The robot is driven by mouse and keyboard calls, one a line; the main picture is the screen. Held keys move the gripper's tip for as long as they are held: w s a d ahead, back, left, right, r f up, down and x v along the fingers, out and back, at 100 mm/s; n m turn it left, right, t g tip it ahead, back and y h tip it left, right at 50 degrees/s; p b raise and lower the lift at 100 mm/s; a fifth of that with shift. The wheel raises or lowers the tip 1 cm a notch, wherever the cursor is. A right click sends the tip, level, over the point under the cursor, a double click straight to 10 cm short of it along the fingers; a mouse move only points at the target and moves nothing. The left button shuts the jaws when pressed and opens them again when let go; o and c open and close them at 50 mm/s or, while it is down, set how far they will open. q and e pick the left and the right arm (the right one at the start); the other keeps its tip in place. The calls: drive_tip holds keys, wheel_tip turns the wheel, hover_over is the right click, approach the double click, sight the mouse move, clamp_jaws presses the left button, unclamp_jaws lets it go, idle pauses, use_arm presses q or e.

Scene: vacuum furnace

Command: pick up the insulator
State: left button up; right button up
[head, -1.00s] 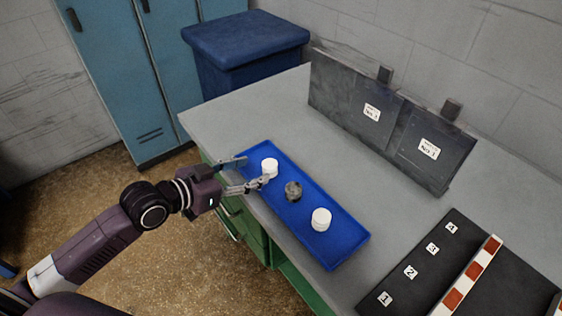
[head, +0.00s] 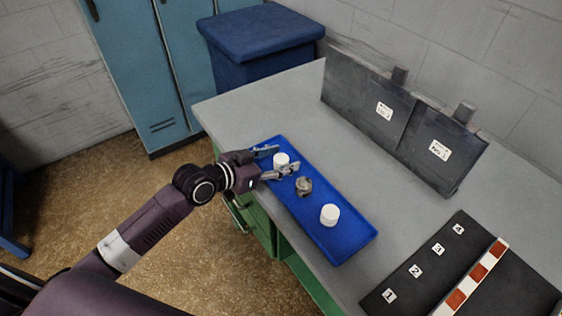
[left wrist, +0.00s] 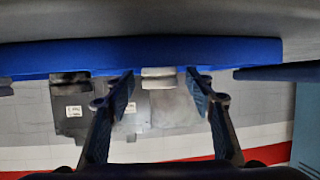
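Two white round insulators stand upright in a blue tray (head: 345,243) on the table, one at the far left end (head: 281,160) and one nearer the right end (head: 329,215). A dark grey round piece (head: 304,186) sits between them. My left gripper (head: 286,158) is open at the far-left insulator, with one finger on each side of it. In the left wrist view this insulator (left wrist: 158,78) shows between the two spread fingers (left wrist: 160,85), with gaps on both sides. My right gripper is not in view.
Two dark panels (head: 360,108) with white labels stand behind the tray. A black board (head: 425,262) with numbered labels and a red-and-white strip (head: 470,283) lies at the right. A blue bin (head: 262,45) stands beyond the table. The grey tabletop (head: 245,110) beyond the tray is clear.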

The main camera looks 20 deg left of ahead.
use_arm(q)
drive_tip(key=c, duration=1.2)
drive_tip(key=shift+r, duration=0.1)
